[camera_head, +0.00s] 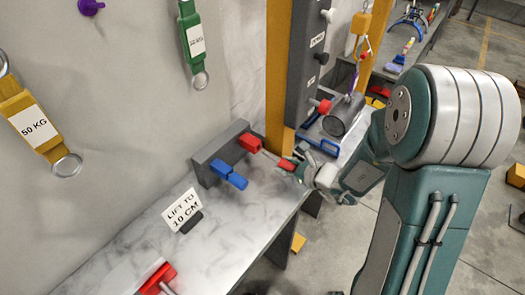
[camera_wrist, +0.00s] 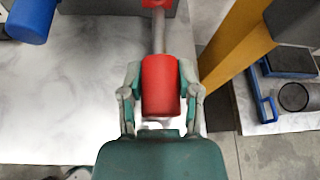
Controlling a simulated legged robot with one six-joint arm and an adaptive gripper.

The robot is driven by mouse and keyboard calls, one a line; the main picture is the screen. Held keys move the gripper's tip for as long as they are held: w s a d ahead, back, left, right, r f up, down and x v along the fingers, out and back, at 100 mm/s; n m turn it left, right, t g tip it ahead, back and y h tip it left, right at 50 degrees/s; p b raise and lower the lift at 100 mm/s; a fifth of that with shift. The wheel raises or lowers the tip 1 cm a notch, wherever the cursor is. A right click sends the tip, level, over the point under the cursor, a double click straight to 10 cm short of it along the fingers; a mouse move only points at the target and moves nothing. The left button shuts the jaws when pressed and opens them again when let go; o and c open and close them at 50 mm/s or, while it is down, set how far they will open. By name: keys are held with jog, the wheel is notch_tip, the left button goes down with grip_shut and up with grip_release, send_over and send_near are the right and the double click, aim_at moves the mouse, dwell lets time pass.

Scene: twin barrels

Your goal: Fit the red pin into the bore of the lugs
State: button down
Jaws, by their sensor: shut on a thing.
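My gripper (camera_wrist: 160,76) is shut on the red handle of the red pin (camera_wrist: 161,92), one finger on each side. The pin's grey shaft points away from me toward the red lugs (camera_wrist: 157,3), cut off by the top edge of the wrist view. In the head view the red pin (camera_head: 287,164) is in my gripper (camera_head: 297,168), in line with the red lugs (camera_head: 250,142) on a dark grey block. The shaft's far end meets or overlaps the lugs in the picture. I cannot tell whether it is inside the bore.
Blue lugs with a blue pin (camera_head: 237,180) are beside the red lugs on the same block (camera_head: 211,160). A "LIFT TO 10 CM" sign (camera_head: 182,210) stands on the marble bench. A yellow post (camera_head: 279,70) and a dark cylinder (camera_head: 343,115) are near my arm.

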jog(key=shift+s+d+f, duration=0.1)
jog(key=shift+s+d, duration=0.65)
jog(key=shift+d, duration=0.2)
jog(key=shift+s+d+f, duration=0.1)
jog(key=shift+s+d, duration=0.6)
jog(key=shift+d, duration=0.25)
jog(key=shift+s, duration=0.1)
